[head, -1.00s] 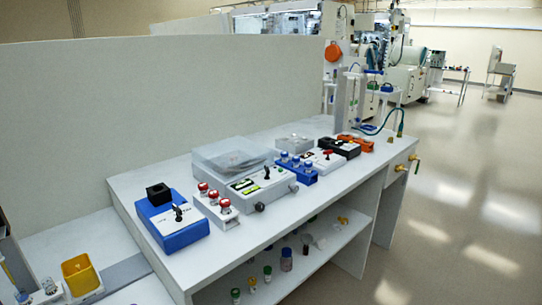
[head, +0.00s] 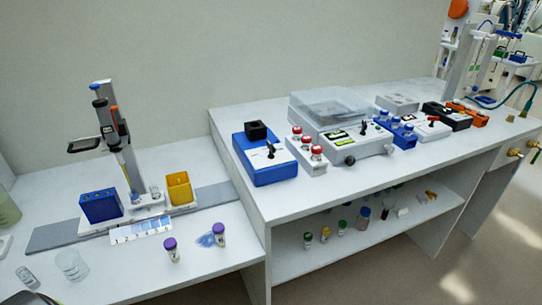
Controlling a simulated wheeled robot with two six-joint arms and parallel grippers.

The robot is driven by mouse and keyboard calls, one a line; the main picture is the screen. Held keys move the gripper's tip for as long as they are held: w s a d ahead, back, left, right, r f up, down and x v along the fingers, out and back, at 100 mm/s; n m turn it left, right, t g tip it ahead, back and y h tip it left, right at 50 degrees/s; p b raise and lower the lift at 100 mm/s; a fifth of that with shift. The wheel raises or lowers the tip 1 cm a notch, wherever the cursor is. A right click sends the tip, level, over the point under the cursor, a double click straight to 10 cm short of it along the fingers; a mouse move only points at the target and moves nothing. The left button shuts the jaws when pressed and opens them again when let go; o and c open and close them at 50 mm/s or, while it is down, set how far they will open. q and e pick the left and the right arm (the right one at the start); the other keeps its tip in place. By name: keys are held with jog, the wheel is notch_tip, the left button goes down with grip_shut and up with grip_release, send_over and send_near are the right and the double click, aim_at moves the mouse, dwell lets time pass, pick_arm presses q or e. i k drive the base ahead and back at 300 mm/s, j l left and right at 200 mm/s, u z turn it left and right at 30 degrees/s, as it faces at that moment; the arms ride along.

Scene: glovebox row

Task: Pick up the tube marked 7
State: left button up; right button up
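I cannot read a 7 on any tube from here. Two purple-capped tubes stand on the lower bench at the left: one tube (head: 172,255) is nearer the front, and the other tube (head: 218,240) is right of it beside a blue patch. Several red-capped vials (head: 307,147) sit in a white rack on the higher bench. Several blue-capped vials (head: 397,130) sit in a blue rack farther right. A clear tube (head: 27,277) lies on the lower bench at the far left. Neither of my grippers is recognisable in view.
A stand (head: 115,135) with a blue box (head: 101,206) and a yellow bin (head: 180,188) occupies the lower bench. A numbered strip (head: 141,231) lies before it. A clear beaker (head: 71,266) stands nearby.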

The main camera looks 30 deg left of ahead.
aim_at(171, 244)
jog(key=u, duration=1.7)
jog(key=i+l, duration=0.05)
